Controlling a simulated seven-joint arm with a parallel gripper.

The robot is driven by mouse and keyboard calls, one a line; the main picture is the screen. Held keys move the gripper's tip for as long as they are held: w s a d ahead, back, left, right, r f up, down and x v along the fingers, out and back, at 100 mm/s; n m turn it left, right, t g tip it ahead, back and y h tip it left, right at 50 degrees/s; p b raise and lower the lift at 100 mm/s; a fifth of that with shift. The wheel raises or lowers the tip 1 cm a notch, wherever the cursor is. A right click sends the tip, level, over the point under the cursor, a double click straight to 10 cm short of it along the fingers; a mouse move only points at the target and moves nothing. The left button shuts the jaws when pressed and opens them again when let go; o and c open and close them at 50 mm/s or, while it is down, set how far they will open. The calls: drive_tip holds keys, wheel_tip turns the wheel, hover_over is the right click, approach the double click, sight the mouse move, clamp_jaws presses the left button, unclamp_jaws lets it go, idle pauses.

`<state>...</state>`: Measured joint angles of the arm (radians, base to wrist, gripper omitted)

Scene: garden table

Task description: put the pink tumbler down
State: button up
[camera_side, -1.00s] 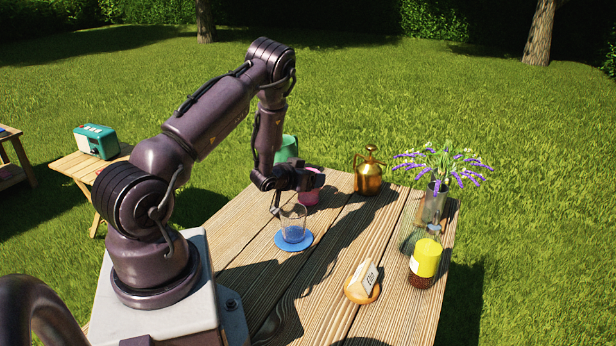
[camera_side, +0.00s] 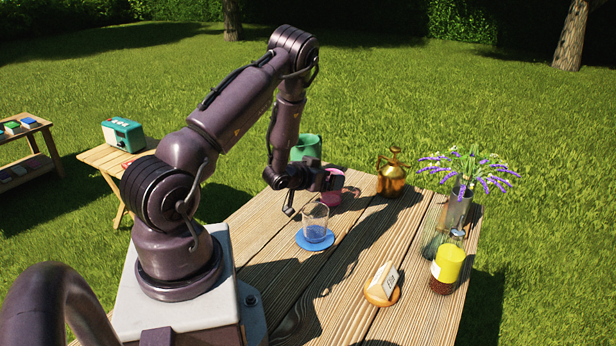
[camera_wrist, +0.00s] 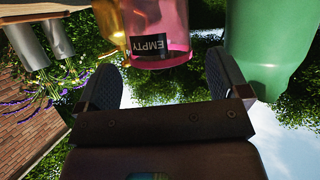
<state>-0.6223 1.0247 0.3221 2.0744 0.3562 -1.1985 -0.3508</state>
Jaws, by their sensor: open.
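The pink tumbler (camera_side: 333,200) stands on the table behind my gripper in the side view, partly hidden by it. In the wrist view the pink tumbler (camera_wrist: 160,25) shows between and beyond my two fingers, with a dark label reading "EMPTY". That view is upside down, with the sky low and the flowers hanging. My gripper (camera_side: 312,195) is open. In the wrist view its fingers (camera_wrist: 163,80) are spread wide, with a gap visible on the tumbler's right. Contact on the left is hard to tell.
A clear glass (camera_side: 315,224) stands on a blue coaster (camera_side: 301,243) in front of my gripper. A green container (camera_side: 306,147) and a brass sprayer (camera_side: 391,178) are behind.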

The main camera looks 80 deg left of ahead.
drive_tip(key=v, duration=0.8)
drive_tip(key=w+d+r+m+g+h, duration=0.1)
drive_tip(key=w+d+r, duration=0.3)
drive_tip(key=d+r, duration=0.3)
drive_tip(key=w+d+r+m+g+h, duration=0.1)
drive_tip(key=w+d+r+h, duration=0.15)
drive_tip(key=d+r, duration=0.45)
drive_tip(key=s+d+r+m+g+h, duration=0.1)
drive_tip(key=s+d+r+m+g, duration=0.1)
drive_tip(key=s+d+r, duration=0.3)
drive_tip(key=s+d+r+m+g+h, duration=0.2)
drive_tip(key=s+d+r, duration=0.4)
drive_tip(key=d, duration=0.5)
drive_tip(key=shift+s+m, duration=0.4)
drive_tip(key=shift+s, duration=0.65)
drive_tip(key=shift+a+h, duration=0.1)
drive_tip(key=shift+h, duration=0.15)
